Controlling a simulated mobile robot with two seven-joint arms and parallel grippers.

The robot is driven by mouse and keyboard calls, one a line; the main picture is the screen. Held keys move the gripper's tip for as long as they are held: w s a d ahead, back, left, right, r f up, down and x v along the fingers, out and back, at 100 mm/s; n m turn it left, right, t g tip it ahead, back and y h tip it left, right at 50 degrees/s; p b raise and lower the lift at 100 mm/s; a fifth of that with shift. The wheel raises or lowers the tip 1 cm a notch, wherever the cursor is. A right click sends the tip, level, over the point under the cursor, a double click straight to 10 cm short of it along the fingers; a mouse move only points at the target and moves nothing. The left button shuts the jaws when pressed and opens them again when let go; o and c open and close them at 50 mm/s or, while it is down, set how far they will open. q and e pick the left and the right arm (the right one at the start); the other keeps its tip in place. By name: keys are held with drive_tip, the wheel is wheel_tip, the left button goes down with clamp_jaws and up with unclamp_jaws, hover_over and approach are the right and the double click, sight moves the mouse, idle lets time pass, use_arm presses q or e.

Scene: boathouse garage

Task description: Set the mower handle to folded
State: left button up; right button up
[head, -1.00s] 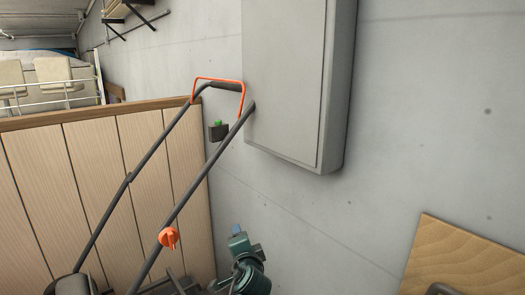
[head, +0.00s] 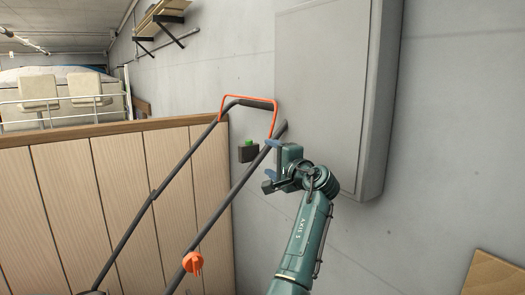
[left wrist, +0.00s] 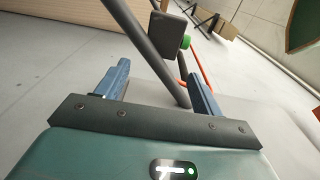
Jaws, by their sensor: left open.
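The mower handle (head: 221,211) is raised, its two dark tubes slanting up to the right in the head view. Its top has a dark grip (head: 256,104) and an orange-red bar. An orange knob (head: 193,263) sits low on the near tube. My left gripper (head: 268,165) is open beside the near tube's upper end. In the left wrist view, a dark tube (left wrist: 150,50) crosses the space between the open fingers (left wrist: 160,80); I cannot tell whether it touches them. The mower body is mostly out of frame. My right gripper is not in view.
A black box with a green button (head: 248,152) is near the handle's top, close to my left gripper. A wood-panelled partition (head: 120,190) stands behind the handle. A grey wall cabinet (head: 325,85) is just behind my gripper. A wooden board (head: 495,275) is at lower right.

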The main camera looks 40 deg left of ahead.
sight(262, 153)
use_arm(q)
drive_tip(key=p+x, duration=0.1)
drive_tip(key=x, duration=0.5)
drive_tip(key=shift+c, duration=0.2)
drive_tip(key=shift+r, duration=0.1)
drive_tip(key=c, duration=1.2)
